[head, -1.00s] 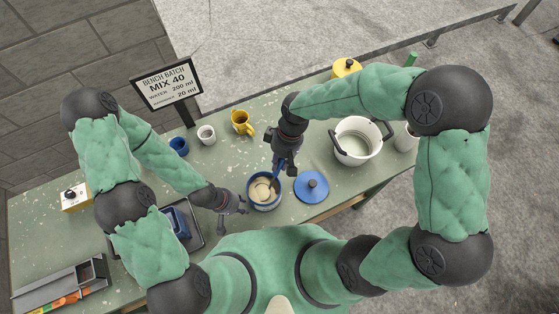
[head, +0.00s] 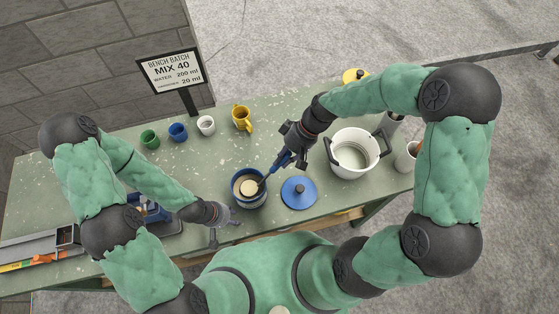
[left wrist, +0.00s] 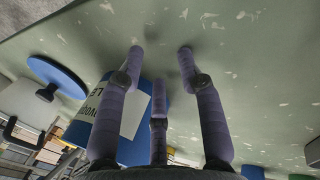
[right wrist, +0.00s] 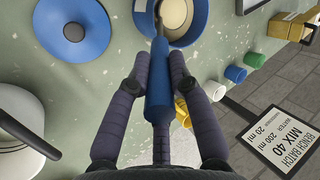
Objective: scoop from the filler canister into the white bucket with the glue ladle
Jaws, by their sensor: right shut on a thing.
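The blue filler canister (head: 237,203) stands open on the bench with pale filler inside; it also shows in the left wrist view (left wrist: 126,150), its label partly hidden by fingers. My right gripper (head: 285,160) is shut on the blue handle of the glue ladle (right wrist: 158,95). The ladle slants down to the left, its lower end inside the canister mouth; I cannot tell its bowl from the pale filler. The white bucket (head: 344,168), with black handles, stands open to the right. My left gripper (head: 228,216) is open beside the canister, with nothing held between its fingers.
A blue lid (head: 299,193) lies between canister and bucket. Green (head: 150,139), blue (head: 178,132) and white (head: 206,125) cups and a yellow jug (head: 241,119) stand behind. A sign (head: 171,72) reads MIX 40. White containers (head: 404,160) stand right of the bucket.

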